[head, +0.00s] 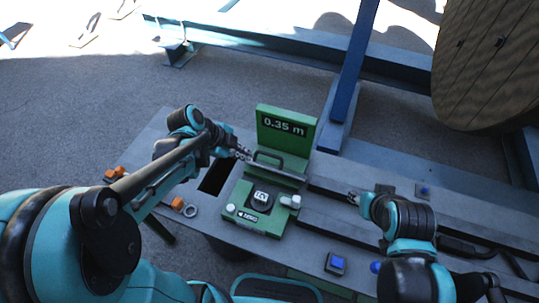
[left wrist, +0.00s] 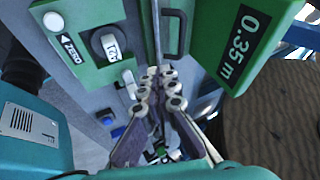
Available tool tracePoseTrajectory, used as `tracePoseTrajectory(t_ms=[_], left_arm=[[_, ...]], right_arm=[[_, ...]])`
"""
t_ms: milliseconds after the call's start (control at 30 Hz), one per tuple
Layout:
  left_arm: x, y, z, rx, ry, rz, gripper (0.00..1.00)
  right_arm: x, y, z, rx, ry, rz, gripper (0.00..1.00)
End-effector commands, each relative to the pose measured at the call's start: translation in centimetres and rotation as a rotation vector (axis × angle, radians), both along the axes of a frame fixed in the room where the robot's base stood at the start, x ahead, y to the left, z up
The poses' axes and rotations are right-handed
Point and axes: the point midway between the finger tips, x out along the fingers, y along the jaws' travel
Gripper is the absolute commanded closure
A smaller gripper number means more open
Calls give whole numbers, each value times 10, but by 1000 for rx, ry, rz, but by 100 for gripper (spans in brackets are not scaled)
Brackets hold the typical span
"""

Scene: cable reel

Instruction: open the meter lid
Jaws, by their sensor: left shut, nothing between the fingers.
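The green meter (head: 238,208) stands on the grey bench, with a dial (head: 262,198) on its front part and an upright display (head: 285,128) reading 0.35 m behind. A green lid with a black handle (head: 268,158) lies between dial and display; I cannot tell exactly how far it is tilted. The handle also shows in the left wrist view (left wrist: 176,34). My left gripper (head: 243,153) is shut and empty, just left of the handle; its fingers (left wrist: 162,88) fill the middle of the left wrist view. My right gripper (head: 354,195) is right of the meter, its fingers too small to read.
A dark opening (head: 214,177) in the bench lies left of the meter. Orange parts (head: 177,203) and a metal ring (head: 190,211) lie on the bench's left. A blue button (head: 336,262) is at front right. A blue post (head: 352,75) and large wooden reel (head: 490,65) stand behind.

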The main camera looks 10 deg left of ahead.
Motion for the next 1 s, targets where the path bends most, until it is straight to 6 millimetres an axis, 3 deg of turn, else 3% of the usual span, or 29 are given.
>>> tracePoseTrajectory(t_ms=[100,267,667,800,1000], left_arm=[[-7,1,-2,-12,-25,17,100],[-2,-5,-17,-12,-29,15,100],[27,-40,-89,-11,-26,13,100],[48,-44,-93,-11,-25,16,100],[63,-46,-95,-11,-25,16,100]], right_arm=[[0,0,-1,0,0,0,60],[0,0,-8,0,0,0,60],[0,0,-39,0,0,0,60],[0,0,-44,0,0,0,60],[0,0,-47,0,0,0,60]])
